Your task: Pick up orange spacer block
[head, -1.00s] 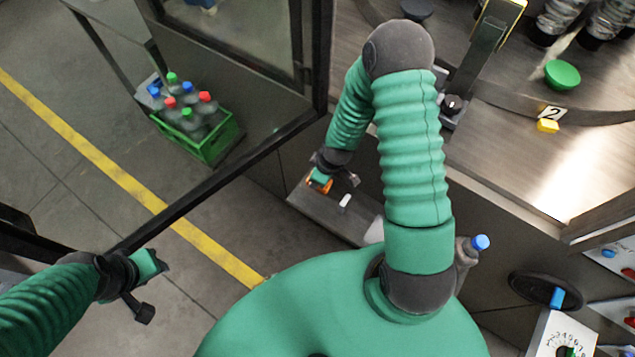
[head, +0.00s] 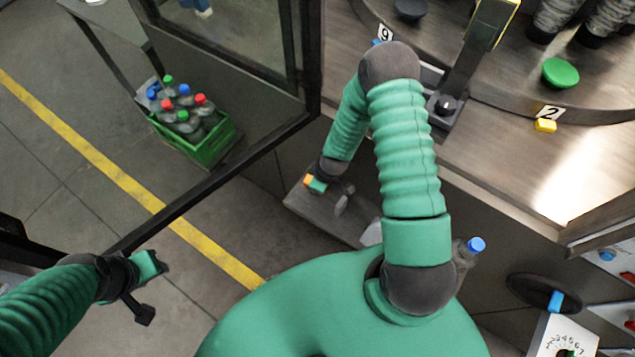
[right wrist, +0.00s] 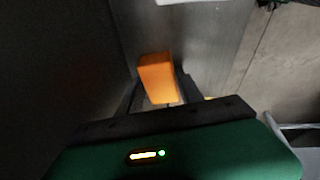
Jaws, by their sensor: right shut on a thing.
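The orange spacer block (right wrist: 157,77) sits between the two dark fingers of my right gripper (right wrist: 160,92) in the right wrist view. The fingers are shut on its sides. In the head view a small orange patch of the block (head: 308,179) shows at the tip of my right gripper (head: 311,181), over the low grey ledge; whether it touches the ledge is hard to tell. My left gripper (head: 163,263) is at the lower left of the head view, over the floor and away from the block. Its finger gap is not clear.
The low grey ledge (head: 325,222) lies under my right gripper. A black frame post (head: 225,180) runs diagonally to its left. A green crate of bottles (head: 205,153) stands on the floor. The wooden machine deck (head: 490,165) is to the right.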

